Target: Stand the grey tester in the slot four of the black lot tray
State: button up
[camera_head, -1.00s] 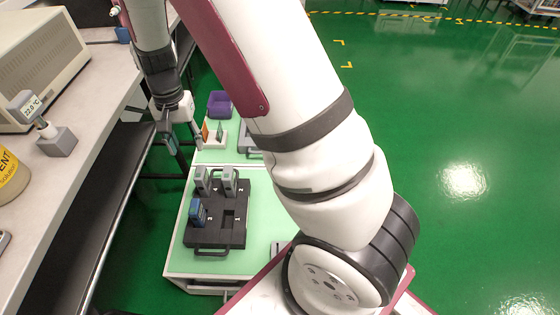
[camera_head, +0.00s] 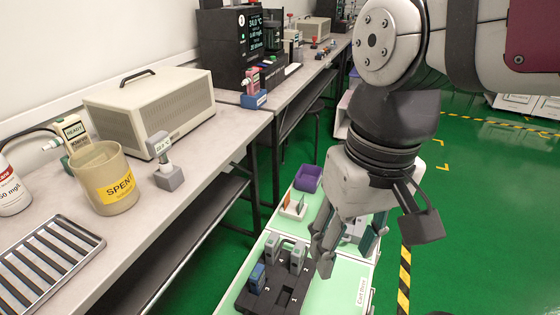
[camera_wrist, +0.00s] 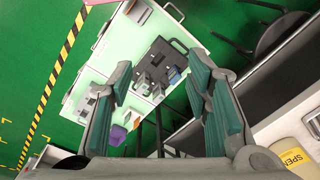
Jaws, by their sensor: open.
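The black lot tray (camera_head: 244,302) lies on the green-topped cart and also shows in the wrist view (camera_wrist: 145,63). Two grey testers (camera_head: 272,247) (camera_head: 298,256) stand at its far side and a blue tester (camera_head: 257,278) at its near left. The near-right slot (camera_head: 284,298) looks empty; its number is too small to read surely. My gripper (camera_head: 348,240) is open and empty above the cart; its fingers frame the wrist view (camera_wrist: 160,85).
A beaker marked SPENT (camera_head: 103,180), a slotted tray (camera_head: 48,262) and a beige instrument (camera_head: 150,108) crowd the bench around the dock. A purple bin (camera_head: 308,177) and a small white holder (camera_head: 293,207) sit farther back on the cart. Green floor is free at right.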

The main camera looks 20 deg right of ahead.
jog(key=shift+n+h, duration=0.3)
jog(key=shift+n, duration=0.2)
jog(key=s, duration=0.5)
jog(key=shift+s+d+f, duration=0.15)
jog(key=shift+s+d, duration=0.2)
notch_tip(320, 180, up, 30)
jog(key=t+p, duration=0.4)
jog(key=p, duration=2.4)
jog(key=shift+d, duration=0.35)
